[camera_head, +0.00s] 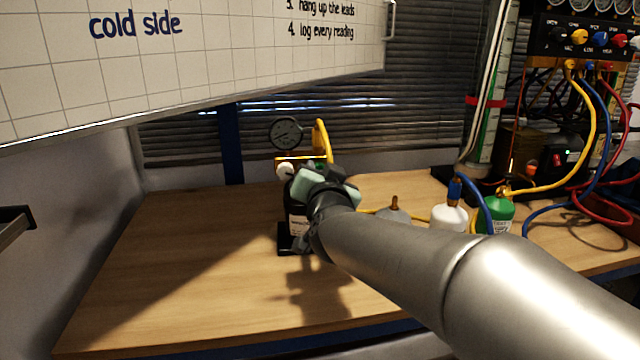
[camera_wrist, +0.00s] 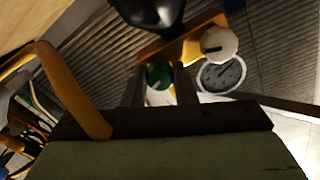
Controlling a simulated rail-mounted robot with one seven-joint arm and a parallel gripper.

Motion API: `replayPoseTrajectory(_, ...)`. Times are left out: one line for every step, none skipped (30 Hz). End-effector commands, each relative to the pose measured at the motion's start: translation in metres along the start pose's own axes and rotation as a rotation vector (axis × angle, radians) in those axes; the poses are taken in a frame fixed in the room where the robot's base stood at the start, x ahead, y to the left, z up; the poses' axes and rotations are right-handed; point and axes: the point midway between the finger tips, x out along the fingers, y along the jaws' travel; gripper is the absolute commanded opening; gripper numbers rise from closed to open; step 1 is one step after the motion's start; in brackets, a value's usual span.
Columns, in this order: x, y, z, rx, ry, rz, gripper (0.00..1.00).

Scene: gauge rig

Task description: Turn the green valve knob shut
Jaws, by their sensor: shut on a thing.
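The green valve knob (camera_wrist: 159,75) shows in the wrist view between my two dark fingers, with a pale mark on its face. My gripper (camera_wrist: 160,88) is shut on it, one finger at each side. In the head view my gripper (camera_head: 322,182) reaches the gauge rig from the front right and covers most of its valves. The yellow-orange manifold (camera_wrist: 185,42) carries the green knob, a white knob (camera_wrist: 218,44) and a round dial gauge (camera_wrist: 221,75). The gauge also shows in the head view (camera_head: 286,133), above the white knob (camera_head: 285,170).
A yellow hose (camera_wrist: 70,85) runs close beside my gripper. Grey, white (camera_head: 449,215) and green (camera_head: 496,212) bottles stand right of the rig, near my forearm. A whiteboard (camera_head: 200,55) hangs at upper left. The wooden bench (camera_head: 170,260) is clear at left.

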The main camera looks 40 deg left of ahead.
Motion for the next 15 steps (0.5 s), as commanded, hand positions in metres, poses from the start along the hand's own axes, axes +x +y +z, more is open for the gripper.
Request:
replayPoseTrajectory(-0.0001, 0.0019, 0.003, 0.039, 0.0, 0.0, 0.02)
replayPoseTrajectory(0.0, 0.0022, 0.0027, 0.062, 0.0, 0.001, 0.02)
replayPoseTrajectory(-0.0001, 0.0018, 0.0025, 0.094, 0.0, 0.0, 0.02)
replayPoseTrajectory(-0.0001, 0.0013, 0.0024, 0.115, 0.0, 0.0, 0.02)
replayPoseTrajectory(-0.0001, 0.0012, 0.0022, 0.136, 0.0, 0.0, 0.02)
replayPoseTrajectory(-0.0001, 0.0015, 0.0018, 0.162, 0.001, 0.0, 0.02)
replayPoseTrajectory(-0.0001, 0.0015, 0.0017, 0.182, 0.001, 0.001, 0.02)
replayPoseTrajectory(-0.0001, 0.0013, 0.0017, 0.199, 0.001, 0.0, 0.02)
replayPoseTrajectory(-0.0002, 0.0008, 0.0018, 0.221, 0.0, 0.0, 0.02)
replayPoseTrajectory(-0.0002, 0.0007, 0.0018, 0.235, -0.001, 0.0, 0.02)
replayPoseTrajectory(-0.0002, 0.0007, 0.0017, 0.248, -0.001, 0.0, 0.02)
replayPoseTrajectory(-0.0002, 0.0008, 0.0016, 0.266, -0.001, 0.0, 0.02)
replayPoseTrajectory(-0.0002, 0.0008, 0.0014, 0.278, -0.001, 0.0, 0.02)
replayPoseTrajectory(-0.0001, 0.0008, 0.0013, 0.288, -0.001, 0.001, 0.02)
replayPoseTrajectory(-0.0001, 0.0006, 0.0011, 0.3, -0.001, 0.0, 0.02)
